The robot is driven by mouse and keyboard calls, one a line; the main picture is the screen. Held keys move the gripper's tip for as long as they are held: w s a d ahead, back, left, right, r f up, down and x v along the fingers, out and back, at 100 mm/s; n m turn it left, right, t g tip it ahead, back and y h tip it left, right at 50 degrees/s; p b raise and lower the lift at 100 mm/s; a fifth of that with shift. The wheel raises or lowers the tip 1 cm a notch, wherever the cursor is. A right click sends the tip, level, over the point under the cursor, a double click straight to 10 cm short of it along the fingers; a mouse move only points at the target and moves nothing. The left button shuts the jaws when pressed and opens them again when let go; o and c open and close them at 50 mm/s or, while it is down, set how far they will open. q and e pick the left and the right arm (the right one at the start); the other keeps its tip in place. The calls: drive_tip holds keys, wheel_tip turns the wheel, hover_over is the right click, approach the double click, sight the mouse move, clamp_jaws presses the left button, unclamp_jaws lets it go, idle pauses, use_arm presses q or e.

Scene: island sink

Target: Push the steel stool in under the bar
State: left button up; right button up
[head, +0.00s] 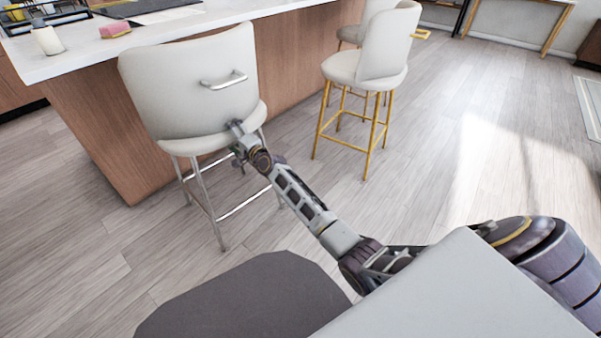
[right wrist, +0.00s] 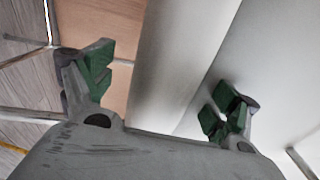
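The steel stool (head: 187,85) has a white padded back with a silver handle (head: 224,80) and chrome legs. It stands upright by the near side of the bar (head: 150,40), its back towards me. I cannot tell how far its seat is under the bar top. My right gripper (head: 238,138) is at the lower right of the stool's back, by the seat. In the right wrist view (right wrist: 160,95) its fingers are spread wide, with pale stool surface close between and beyond them. I cannot tell if they touch it. My left gripper is not in view.
Another white stool with gold legs (head: 372,65) stands to the right, with a further one behind it. On the bar top are a white candle-like cup (head: 47,40), a pink sponge (head: 115,29) and a dark rack (head: 40,12). The floor at right is clear.

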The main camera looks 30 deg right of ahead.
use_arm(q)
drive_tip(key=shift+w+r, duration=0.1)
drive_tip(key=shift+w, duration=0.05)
use_arm(e)
drive_tip(key=shift+r, duration=0.15)
drive_tip(key=shift+d+r, duration=0.1)
use_arm(q)
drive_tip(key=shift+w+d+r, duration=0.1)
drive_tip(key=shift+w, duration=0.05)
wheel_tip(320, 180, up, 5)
drive_tip(key=p, duration=0.5)
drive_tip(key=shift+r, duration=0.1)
use_arm(e)
drive_tip(key=v, duration=1.2)
drive_tip(key=shift+n, duration=0.3)
